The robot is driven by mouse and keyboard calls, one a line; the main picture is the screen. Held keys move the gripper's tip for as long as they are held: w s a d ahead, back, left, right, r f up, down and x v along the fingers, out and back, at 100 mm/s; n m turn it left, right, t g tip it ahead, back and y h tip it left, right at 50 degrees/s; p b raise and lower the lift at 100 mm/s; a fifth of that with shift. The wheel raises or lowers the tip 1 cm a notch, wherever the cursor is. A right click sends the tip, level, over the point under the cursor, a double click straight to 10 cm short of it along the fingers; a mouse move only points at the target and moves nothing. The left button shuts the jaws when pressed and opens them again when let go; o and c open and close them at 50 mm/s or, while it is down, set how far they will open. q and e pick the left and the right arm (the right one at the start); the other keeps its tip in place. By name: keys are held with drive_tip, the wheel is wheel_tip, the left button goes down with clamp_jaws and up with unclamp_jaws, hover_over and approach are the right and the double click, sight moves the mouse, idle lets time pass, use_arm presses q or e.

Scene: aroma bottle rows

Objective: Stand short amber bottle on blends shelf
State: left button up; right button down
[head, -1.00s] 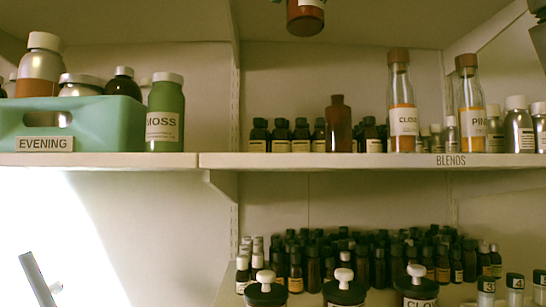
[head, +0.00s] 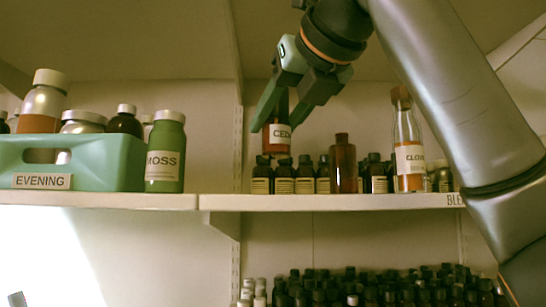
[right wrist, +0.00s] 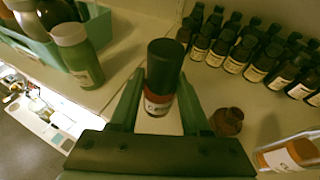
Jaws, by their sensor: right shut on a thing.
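My right gripper (head: 275,126) is shut on a short amber bottle (head: 277,140) with a white label reading "CED". In the right wrist view the bottle (right wrist: 158,104) has a dark cap and stands between the fingers. The bottle looks upright, its base above the blends shelf (head: 330,202), in front of the back row. The shelf's "BLENDS" label is partly hidden by my right arm.
A capless brown bottle (head: 343,165) and a "CLOVE"-like corked bottle (head: 409,160) stand to the right. Small dark bottles (head: 284,178) line the back. To the left are a green "MOSS" bottle (head: 165,158) and a green "EVENING" crate (head: 110,165). Bare shelf lies between.

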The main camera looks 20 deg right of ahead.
sight(273, 158)
drive_tip(key=shift+w+f, duration=0.85)
drive_tip(key=shift+f, duration=1.65)
drive_tip(key=shift+c, duration=1.8)
unclamp_jaws()
drive_tip(key=shift+f, duration=0.1)
drive_tip(key=shift+s, duration=0.15)
drive_tip(key=v, duration=1.2)
drive_tip(key=shift+b, duration=0.4)
